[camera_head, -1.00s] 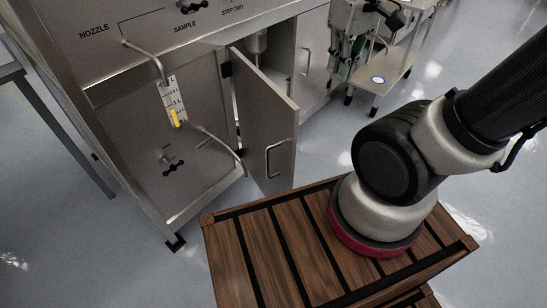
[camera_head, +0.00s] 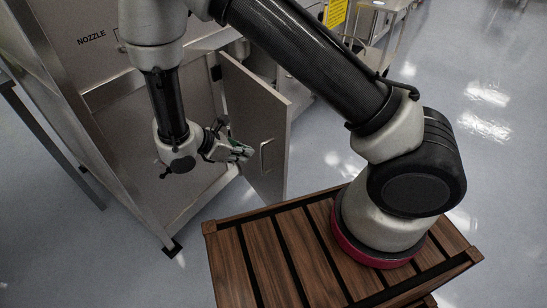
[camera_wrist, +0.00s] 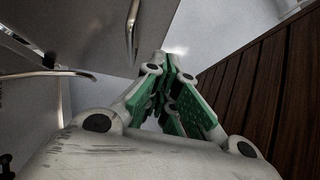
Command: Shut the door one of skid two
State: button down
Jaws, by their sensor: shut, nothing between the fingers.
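The steel door (camera_head: 252,112) stands swung open from the front of the skid cabinet (camera_head: 85,75). Its bar handle (camera_head: 266,154) is on the outer face near the free edge. My gripper (camera_head: 243,151) is shut and empty, just left of the handle in the head view and close to the door's lower part. I cannot tell whether it touches the door. In the wrist view my gripper's green-padded fingers (camera_wrist: 168,82) are closed together, below the door (camera_wrist: 85,38) and its handle (camera_wrist: 132,28). My arm hides part of the cabinet front.
My wooden-slatted deck (camera_head: 262,255) lies in front of the door, with a narrow strip of floor between. A bent metal tube (camera_wrist: 40,75) shows at left in the wrist view. A metal cart (camera_head: 380,22) stands behind right. Floor at right is clear.

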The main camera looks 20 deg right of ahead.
send_near(280, 156)
jog(key=s+f+x, duration=0.1)
jog(key=x, duration=0.3)
jog(key=shift+w+d+r+n, duration=0.2)
jog(key=shift+w+d+n, duration=0.1)
jog(key=shift+w, duration=0.1)
